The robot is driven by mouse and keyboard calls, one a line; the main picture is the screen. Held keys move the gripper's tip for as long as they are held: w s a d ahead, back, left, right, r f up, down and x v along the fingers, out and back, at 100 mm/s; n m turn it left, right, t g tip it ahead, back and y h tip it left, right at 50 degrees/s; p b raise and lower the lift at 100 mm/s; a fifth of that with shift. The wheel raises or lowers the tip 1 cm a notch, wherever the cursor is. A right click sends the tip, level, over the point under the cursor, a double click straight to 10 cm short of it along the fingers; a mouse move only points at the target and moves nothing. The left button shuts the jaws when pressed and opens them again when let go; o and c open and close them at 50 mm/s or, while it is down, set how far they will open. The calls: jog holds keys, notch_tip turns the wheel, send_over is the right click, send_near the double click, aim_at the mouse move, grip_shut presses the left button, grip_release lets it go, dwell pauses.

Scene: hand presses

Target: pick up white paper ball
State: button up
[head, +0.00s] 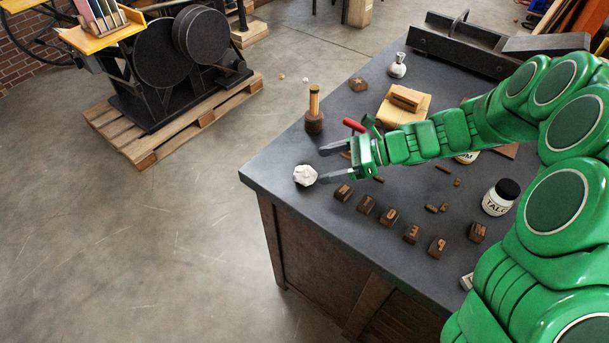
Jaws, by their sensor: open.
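The white paper ball (305,175) is a crumpled lump resting on the dark table top (275,163) near its left corner. My gripper (325,166) reaches in from the right on my green arm. Its two dark fingers are spread apart and point left toward the ball. The fingertips are close to the ball's right side, with no object between them. I cannot tell whether the lower fingertip touches the ball.
A wooden-handled tool (314,112) stands behind the ball. Several wooden type blocks (366,204) lie in front of my gripper. A talc jar (499,198) stands at the right. A red-handled item (353,125) lies just behind my gripper. The table's left edge is close to the ball.

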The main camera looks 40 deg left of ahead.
aim_at(311, 171)
jog(key=shift+d+f+x, duration=0.1)
jog(key=shift+x, duration=1.6)
jog(key=shift+d+f+x, duration=0.1)
jog(key=shift+d+x, duration=0.05)
jog(key=shift+x, duration=1.6)
jog(key=shift+s, duration=0.15)
jog(key=c, duration=1)
